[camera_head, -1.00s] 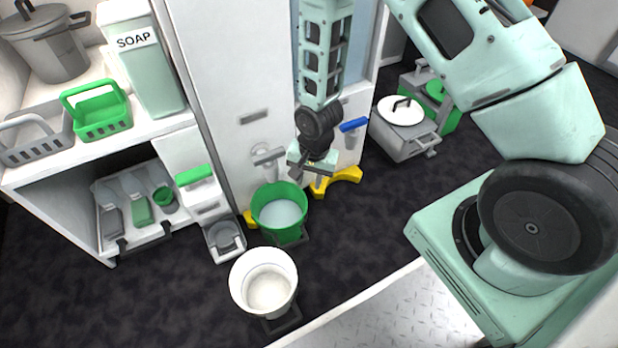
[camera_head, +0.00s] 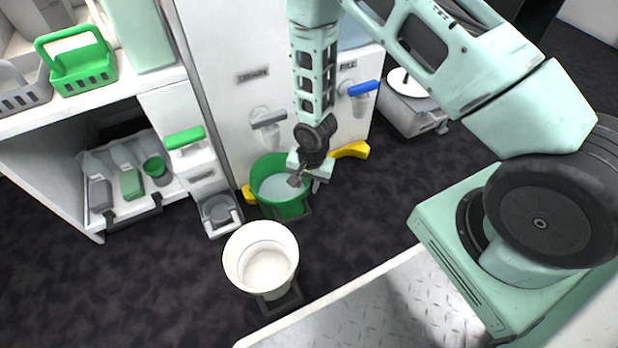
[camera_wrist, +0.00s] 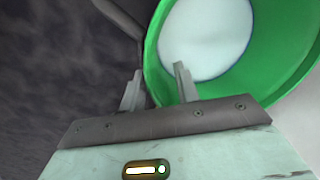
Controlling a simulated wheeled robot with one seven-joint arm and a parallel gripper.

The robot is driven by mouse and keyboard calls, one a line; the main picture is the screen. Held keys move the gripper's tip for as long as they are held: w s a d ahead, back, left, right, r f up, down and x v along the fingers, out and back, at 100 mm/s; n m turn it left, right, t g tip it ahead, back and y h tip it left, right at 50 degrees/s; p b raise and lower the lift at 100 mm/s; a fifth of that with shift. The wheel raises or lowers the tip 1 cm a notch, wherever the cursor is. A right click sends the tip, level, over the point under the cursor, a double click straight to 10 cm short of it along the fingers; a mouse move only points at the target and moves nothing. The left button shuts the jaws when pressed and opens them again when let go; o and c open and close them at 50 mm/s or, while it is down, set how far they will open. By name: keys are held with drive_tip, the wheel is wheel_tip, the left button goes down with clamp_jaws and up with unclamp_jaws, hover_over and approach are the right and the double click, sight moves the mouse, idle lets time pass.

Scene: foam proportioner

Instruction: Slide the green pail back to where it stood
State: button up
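The green pail (camera_head: 284,209) stands upright on the floor in front of the white cabinet, with pale liquid inside. In the wrist view the green pail (camera_wrist: 287,84) fills the upper right. My gripper (camera_head: 305,184) is at the pail's right rim in the head view. In the wrist view my gripper (camera_wrist: 158,84) has its two fingers apart, one over the pail's inside and one outside its wall. The rim passes between or just beyond the fingertips; contact cannot be told.
A white pail (camera_head: 261,257) stands just in front of the green one. The cabinet has a grey lever (camera_head: 268,119), a blue lever (camera_head: 363,88) and a green-handled dispenser (camera_head: 185,138). Yellow feet (camera_head: 351,150) lie at its base.

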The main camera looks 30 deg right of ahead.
drive_tip(key=shift+f+b, duration=0.35)
drive_tip(key=shift+f, duration=0.6)
drive_tip(key=shift+a, duration=0.1)
clamp_jaws()
idle(0.7)
